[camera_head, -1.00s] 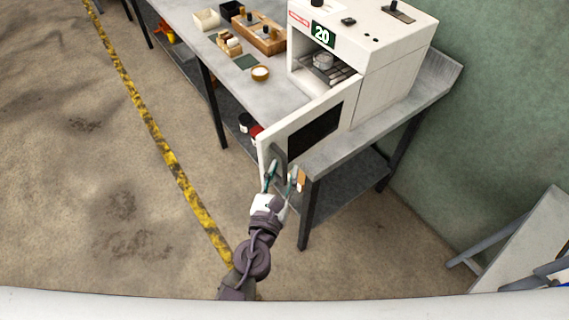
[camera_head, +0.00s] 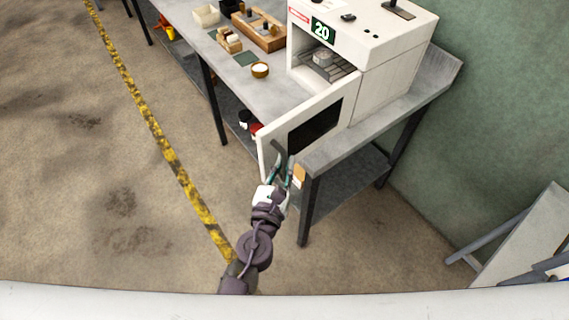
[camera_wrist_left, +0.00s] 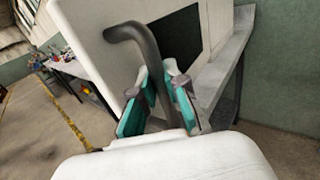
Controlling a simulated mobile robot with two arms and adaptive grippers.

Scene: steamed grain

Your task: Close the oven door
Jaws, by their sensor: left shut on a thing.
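The white oven (camera_head: 385,75) stands on the grey workbench, with a green "20" display on its front. Its door (camera_head: 268,152) is swung open toward me, white with a dark window (camera_head: 316,124). A small vessel (camera_head: 322,57) sits on the rack inside. My left gripper (camera_head: 283,166) is at the outer end of the door, shut on the dark curved door handle (camera_head: 279,148). In the left wrist view the handle (camera_wrist_left: 148,62) runs down between the teal-padded fingers (camera_wrist_left: 158,100). My right gripper is not in view.
The workbench top (camera_head: 240,85) holds a wooden rack (camera_head: 262,35), a small bowl (camera_head: 260,70) and several containers left of the oven. A bench leg (camera_head: 308,215) stands close to my gripper. A grey panel (camera_head: 525,245) leans at right. The floor at left is clear.

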